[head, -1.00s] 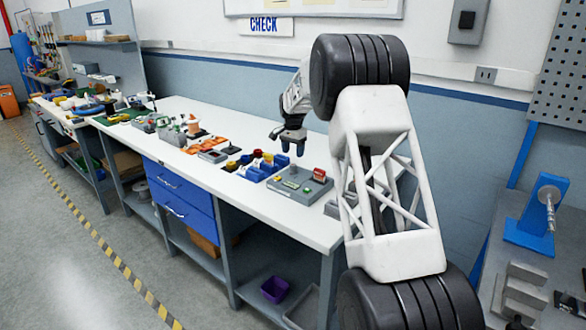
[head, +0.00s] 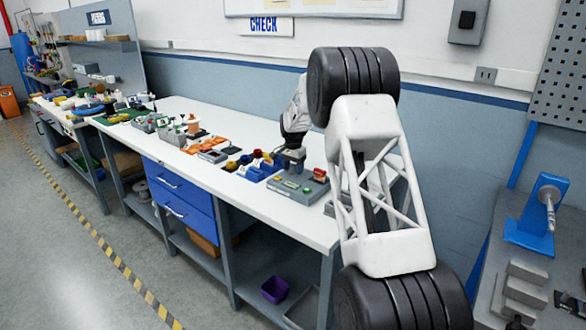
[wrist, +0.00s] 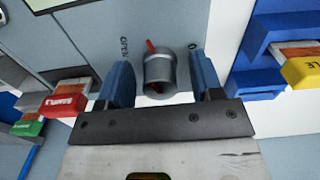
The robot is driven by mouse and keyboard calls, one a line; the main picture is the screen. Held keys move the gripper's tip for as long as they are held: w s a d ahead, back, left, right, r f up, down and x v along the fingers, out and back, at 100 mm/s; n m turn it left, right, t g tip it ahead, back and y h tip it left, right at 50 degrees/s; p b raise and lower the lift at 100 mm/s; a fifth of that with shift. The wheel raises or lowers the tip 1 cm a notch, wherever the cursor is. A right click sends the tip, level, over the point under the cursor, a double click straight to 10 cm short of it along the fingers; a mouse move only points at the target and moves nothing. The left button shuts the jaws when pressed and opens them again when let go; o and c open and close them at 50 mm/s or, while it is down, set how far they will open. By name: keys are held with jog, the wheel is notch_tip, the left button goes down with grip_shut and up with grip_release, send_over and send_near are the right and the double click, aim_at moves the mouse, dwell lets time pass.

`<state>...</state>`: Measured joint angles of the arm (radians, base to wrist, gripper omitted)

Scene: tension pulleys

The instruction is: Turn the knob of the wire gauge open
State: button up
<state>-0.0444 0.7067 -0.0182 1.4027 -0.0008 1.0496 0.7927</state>
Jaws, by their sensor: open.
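The knob (wrist: 160,76) of the wire gauge is a short grey cylinder with a red pointer strip, on a light grey panel (wrist: 90,20) in the wrist view. The strip points up and slightly left. A label reading OPEN is printed left of the knob, and a small round mark is to its upper right. My gripper (wrist: 160,68) is open, with one blue finger on each side of the knob and a visible gap on both sides. In the head view my gripper (head: 291,158) is low at the grey gauge box (head: 290,193); its fingers are hard to make out there.
Blue bins (wrist: 257,82) with a yellow-labelled sample stand right of the knob in the wrist view. Red (wrist: 63,104) and green (wrist: 30,127) sample tags are at left. The white bench (head: 245,190) holds several other devices along its length.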

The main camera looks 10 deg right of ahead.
jog(key=c, duration=0.9)
jog(key=shift+n, duration=0.3)
jog(key=n, duration=0.5)
jog(key=shift+n, duration=0.3)
jog(key=n, duration=0.5)
jog(key=shift+n, duration=0.4)
